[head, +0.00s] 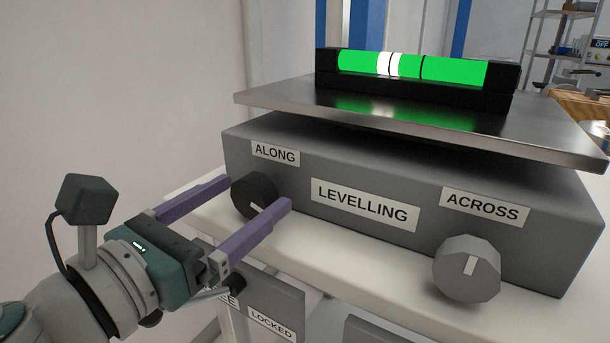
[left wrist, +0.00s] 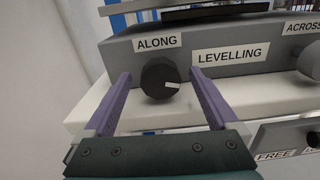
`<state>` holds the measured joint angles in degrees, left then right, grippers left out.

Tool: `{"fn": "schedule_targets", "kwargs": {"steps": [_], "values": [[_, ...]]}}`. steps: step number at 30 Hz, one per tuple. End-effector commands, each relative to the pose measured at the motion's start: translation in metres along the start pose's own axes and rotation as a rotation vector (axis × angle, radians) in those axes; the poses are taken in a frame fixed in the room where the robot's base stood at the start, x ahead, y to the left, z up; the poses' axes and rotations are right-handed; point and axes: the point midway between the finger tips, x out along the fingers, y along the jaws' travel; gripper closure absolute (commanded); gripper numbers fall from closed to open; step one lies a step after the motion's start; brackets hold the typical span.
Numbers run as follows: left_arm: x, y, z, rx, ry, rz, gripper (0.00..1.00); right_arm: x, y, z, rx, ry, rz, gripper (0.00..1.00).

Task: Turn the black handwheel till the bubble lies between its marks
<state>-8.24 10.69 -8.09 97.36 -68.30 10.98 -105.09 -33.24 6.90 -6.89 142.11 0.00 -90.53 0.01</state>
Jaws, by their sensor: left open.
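The black handwheel (head: 254,192) sits on the front of the grey levelling box under the label ALONG, and it also shows in the left wrist view (left wrist: 158,78). Its white mark points right in the left wrist view. My left gripper (head: 256,194) is open, with one purple finger on each side of the handwheel; in the left wrist view (left wrist: 160,75) gaps show between wheel and fingers. The green level vial (head: 455,71) lies on the metal plate. Its white bubble (head: 384,64) straddles the left black mark, left of the right mark (head: 422,68).
A grey knob (head: 467,270) sits under the label ACROSS at the right of the box (head: 330,170). The metal plate (head: 545,135) overhangs the box. Below the white table edge is a panel labelled LOCKED (head: 272,325). A shelf rack stands at the back right.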

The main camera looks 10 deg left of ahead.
Motion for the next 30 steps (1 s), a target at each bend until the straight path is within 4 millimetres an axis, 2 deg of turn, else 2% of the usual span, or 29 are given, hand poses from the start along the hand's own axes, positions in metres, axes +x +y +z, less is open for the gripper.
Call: {"fn": "schedule_targets", "kwargs": {"steps": [3, 6, 17, 30], "values": [[0.018, 0.000, 0.000, -0.002, -0.002, 0.001, 0.07, 0.000, 0.000, 0.000, 0.000, 0.000, 0.000, 1.00], [0.026, 0.000, 0.000, -0.002, -0.001, 0.000, 0.07, 0.000, 0.000, 0.000, 0.000, 0.001, 0.000, 1.00], [0.030, 0.000, 0.000, -0.003, 0.000, 0.000, 0.08, 0.000, 0.000, 0.000, 0.000, 0.001, 0.000, 1.00], [0.030, 0.000, 0.000, -0.003, 0.000, 0.000, 0.58, 0.000, 0.000, 0.000, 0.000, 0.000, 0.000, 1.00]]}}
